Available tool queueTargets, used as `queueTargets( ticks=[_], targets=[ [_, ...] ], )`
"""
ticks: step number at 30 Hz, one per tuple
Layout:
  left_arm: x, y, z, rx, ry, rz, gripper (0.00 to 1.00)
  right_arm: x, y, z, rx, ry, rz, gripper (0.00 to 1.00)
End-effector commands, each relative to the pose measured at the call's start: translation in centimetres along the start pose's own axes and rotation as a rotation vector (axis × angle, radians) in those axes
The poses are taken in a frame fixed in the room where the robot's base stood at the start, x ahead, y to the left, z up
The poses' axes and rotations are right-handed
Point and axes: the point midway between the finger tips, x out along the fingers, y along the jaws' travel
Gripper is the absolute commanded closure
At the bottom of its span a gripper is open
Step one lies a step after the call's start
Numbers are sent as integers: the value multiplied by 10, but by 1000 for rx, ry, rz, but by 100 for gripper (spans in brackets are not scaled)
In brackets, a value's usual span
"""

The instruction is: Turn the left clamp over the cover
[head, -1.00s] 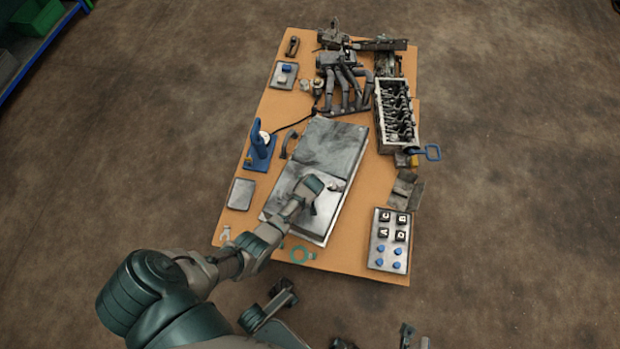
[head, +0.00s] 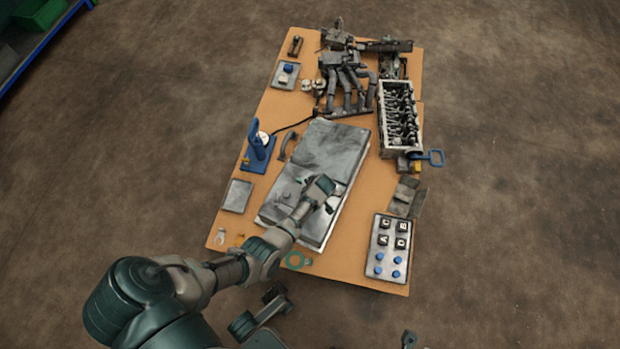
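A large grey metal cover (head: 328,150) lies along the middle of the wooden table, its surface smudged and split by a seam. My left gripper (head: 328,196) is over the right part of its near half. The gripper hides that part of the cover, and its fingers are too small to show whether they are open or shut. A small pale part shows beside it. I cannot make out the left clamp with certainty. A dark curved handle (head: 289,146) lies beside the cover's left edge.
A blue press-like tool (head: 260,150) and a grey plate (head: 237,196) are left of the cover. An engine head (head: 399,118) with a blue handle (head: 431,157) and a lettered button panel (head: 389,248) are at right.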

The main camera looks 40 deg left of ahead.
Motion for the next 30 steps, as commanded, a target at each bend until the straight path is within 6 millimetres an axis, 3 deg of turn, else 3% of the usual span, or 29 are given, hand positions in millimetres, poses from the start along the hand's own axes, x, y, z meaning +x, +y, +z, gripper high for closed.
queueTargets(
  ticks=[1, 11, 12, 15, 26, 30],
  targets=[
    [3, -3, 7, 0, -12, -9, 100, -1, 0, 1, 0, -2, 0, 45],
    [3, -3, 7, -2, -13, -8, 100, -1, 0, 1, 0, -4, -3, 45],
    [3, -3, 7, -2, -13, -7, 66, -1, 0, 1, 0, -4, -3, 45],
    [2, -2, 7, -1, -12, -7, 46, -1, 0, 1, 0, -4, -4, 45],
    [-1, -1, 2, -3, -5, -2, 46, -1, -1, -2, -1, -3, -7, 45],
    [-11, 0, 2, -3, -3, 1, 46, -1, -1, -3, 0, -1, -6, 45]
  ],
)
